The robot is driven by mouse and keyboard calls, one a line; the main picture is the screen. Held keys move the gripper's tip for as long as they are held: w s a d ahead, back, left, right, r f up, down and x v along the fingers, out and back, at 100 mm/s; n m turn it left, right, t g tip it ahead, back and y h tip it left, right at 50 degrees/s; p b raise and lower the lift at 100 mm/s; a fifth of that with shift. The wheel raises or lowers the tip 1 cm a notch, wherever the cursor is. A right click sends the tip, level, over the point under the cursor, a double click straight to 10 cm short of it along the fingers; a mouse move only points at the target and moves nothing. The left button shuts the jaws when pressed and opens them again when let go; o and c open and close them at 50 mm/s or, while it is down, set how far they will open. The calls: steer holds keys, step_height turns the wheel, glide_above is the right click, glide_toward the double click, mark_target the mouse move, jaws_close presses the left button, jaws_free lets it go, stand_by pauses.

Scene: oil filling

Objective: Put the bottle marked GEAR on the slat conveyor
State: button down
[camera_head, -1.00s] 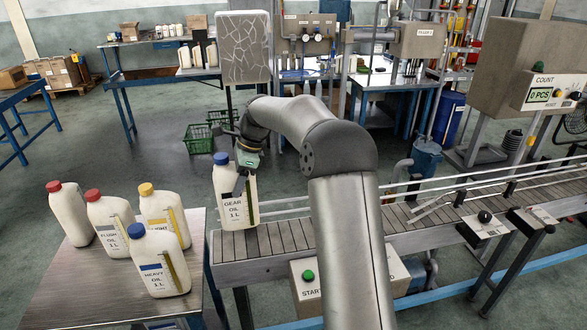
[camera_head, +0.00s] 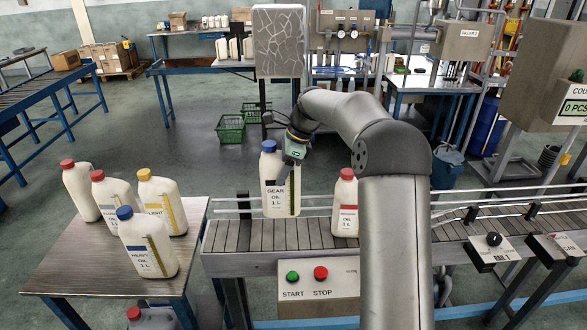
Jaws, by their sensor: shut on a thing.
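The bottle marked GEAR OIL 1 L (camera_head: 272,197) is white with a blue cap and upright. My gripper (camera_head: 285,170) is shut on its upper right side; the fingers are partly hidden. The slat conveyor (camera_head: 240,235) runs from the middle to the right. The bottle's base appears at the far side of the slats near the conveyor's left end. I cannot tell whether it touches them or hangs just above. A red-capped bottle (camera_head: 344,212) stands on the slats to its right, partly hidden by my arm.
A steel table (camera_head: 90,270) at left holds a blue-capped HEAVY oil bottle (camera_head: 145,250), a yellow-capped bottle (camera_head: 165,210) and two red-capped bottles. A START/STOP box (camera_head: 318,288) is on the conveyor's front. Guide rails (camera_head: 460,207) line the conveyor farther right. Bare slats lie left of the GEAR bottle.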

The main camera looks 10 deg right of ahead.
mark_target(282, 197)
steer(key=f+b, duration=0.4)
steer(key=f, duration=0.1)
steer(key=f+b, duration=0.3)
steer(key=shift+a+f, duration=0.25)
steer(key=shift+f, duration=0.55)
stand_by(0.6)
steer(key=shift+c, duration=2)
jaws_free()
steer(key=shift+f, duration=0.1)
